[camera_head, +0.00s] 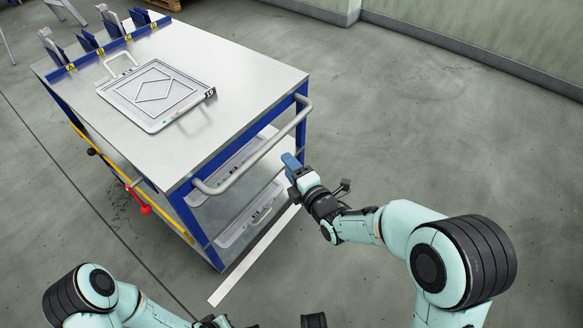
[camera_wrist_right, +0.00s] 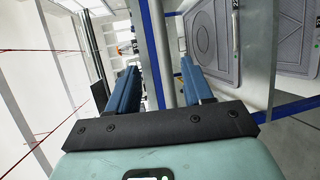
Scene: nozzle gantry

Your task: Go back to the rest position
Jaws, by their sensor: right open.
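My right gripper (camera_head: 291,165) is beside the near right corner of the cart, by its grey push handle (camera_head: 250,160). In the right wrist view its two blue fingers (camera_wrist_right: 158,85) stand apart and the gripper is open. A grey tube (camera_wrist_right: 160,50) shows between the fingers in that view. I cannot tell whether it touches them. Nothing is held. My left arm (camera_head: 110,300) comes in at the bottom left, and its gripper is outside the picture.
The cart's metal top (camera_head: 235,70) carries a grey tray (camera_head: 125,100) with a diamond pattern. Lower shelves hold more trays (camera_head: 250,215). A red-knobbed lever (camera_head: 145,209) sticks out from the left side. The floor (camera_head: 420,120) to the right is clear up to the wall.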

